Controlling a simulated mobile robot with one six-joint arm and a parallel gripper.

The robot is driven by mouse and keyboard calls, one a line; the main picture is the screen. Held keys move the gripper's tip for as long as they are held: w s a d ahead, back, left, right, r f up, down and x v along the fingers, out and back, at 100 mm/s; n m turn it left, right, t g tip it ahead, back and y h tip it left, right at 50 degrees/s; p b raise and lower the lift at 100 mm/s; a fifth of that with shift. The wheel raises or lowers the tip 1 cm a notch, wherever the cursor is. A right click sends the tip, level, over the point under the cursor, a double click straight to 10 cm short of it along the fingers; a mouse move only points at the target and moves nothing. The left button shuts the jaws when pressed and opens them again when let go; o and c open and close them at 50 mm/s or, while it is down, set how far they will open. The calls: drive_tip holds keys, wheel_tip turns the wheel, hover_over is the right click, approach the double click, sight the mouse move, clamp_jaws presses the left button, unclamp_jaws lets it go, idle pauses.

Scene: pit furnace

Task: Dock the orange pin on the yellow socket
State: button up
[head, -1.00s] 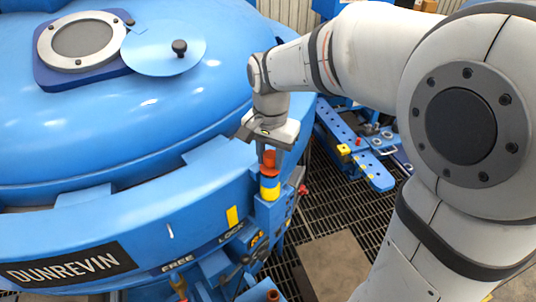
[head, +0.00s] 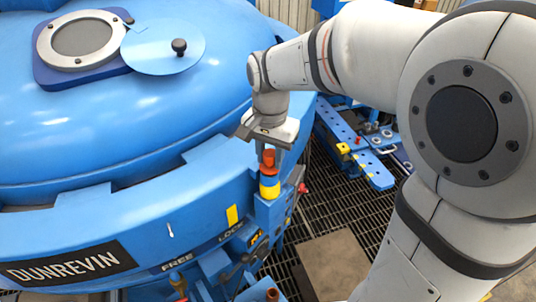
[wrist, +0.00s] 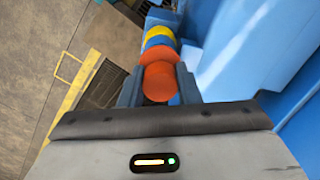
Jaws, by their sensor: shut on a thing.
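The orange pin (head: 269,158) is upright between the fingers of my gripper (head: 268,150), near the furnace's right rim. In the wrist view, the gripper (wrist: 158,88) is shut on the pin (wrist: 160,82), one finger on each side. The yellow socket (head: 269,188) is a yellow collar on a blue post directly below the pin. In the wrist view, the yellow socket (wrist: 158,38) shows just beyond the pin's wider orange flange, roughly in line with it.
The blue furnace (head: 110,205) and its lid fill the left side. A blue bench (head: 350,150) with small parts stands behind on the right. Dark floor grating (head: 335,215) lies between.

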drive_tip(key=shift+f+b, duration=0.45)
drive_tip(key=shift+f, duration=0.15)
drive_tip(key=o, duration=0.8)
drive_tip(key=shift+r+p, duration=4.2)
drive_tip(key=shift+r, duration=1.35)
drive_tip(key=shift+s+d+f+b, duration=0.2)
drive_tip(key=shift+d+b, duration=0.1)
drive_tip(key=shift+d, duration=0.05)
drive_tip(key=s+d+f+n+t+b, duration=0.1)
drive_tip(key=s+d+f+n+b, duration=0.1)
drive_tip(key=s+d, duration=0.1)
drive_tip(key=s+d+f+n+t+b, duration=0.1)
drive_tip(key=s+d+f+n+b, duration=0.1)
drive_tip(key=s+d+f, duration=0.1)
drive_tip(key=s+d+f+n+t+b, duration=0.1)
drive_tip(key=s+d+f+b, duration=0.1)
drive_tip(key=s+d, duration=0.3)
drive_tip(key=shift+s+d+f+n, duration=0.15)
drive_tip(key=shift+s+n, duration=0.25)
drive_tip(key=shift+s, duration=0.3)
